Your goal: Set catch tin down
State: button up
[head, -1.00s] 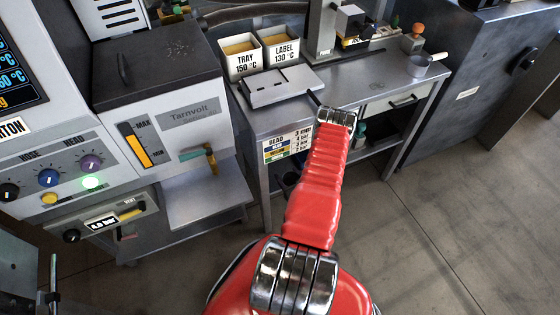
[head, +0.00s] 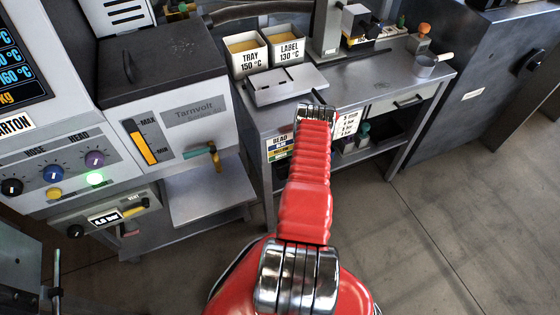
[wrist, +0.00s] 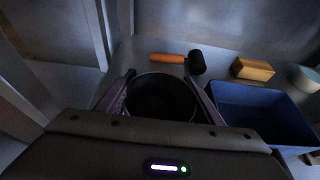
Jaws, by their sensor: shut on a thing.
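The catch tin (wrist: 162,112) shows in the wrist view as a dark, round, open-topped vessel with a thin pale rim. My gripper (wrist: 162,82) is shut on it, with one finger on its left side and one on its right. The tin's inside is too dark to see into. Its base is hidden, so I cannot tell whether it touches a surface. In the head view my red arm reaches to the bench, and the gripper and tin are hidden.
In the wrist view a blue bin (wrist: 262,105) stands close right of the tin. A mallet with an orange handle (wrist: 167,58) lies beyond it, with a tan block (wrist: 253,69) further right. Pale posts (wrist: 99,30) rise at left. In the head view a grey bench (head: 378,75) stands ahead.

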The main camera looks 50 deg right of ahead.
aim_at(281, 160)
jog(key=shift+w+d, duration=0.2)
jog(key=shift+w, duration=0.25)
jog(key=shift+s+f, duration=0.1)
jog(key=shift+f, duration=1.65)
jog(key=shift+f, duration=0.1)
jog(key=o, duration=1.1)
jog(key=shift+s+a+r, duration=0.2)
jog(key=shift+s+r, duration=0.1)
jog(key=shift+s, duration=0.1)
jog(key=v, duration=1.1)
jog(key=shift+s, duration=0.1)
jog(key=shift+s, duration=0.2)
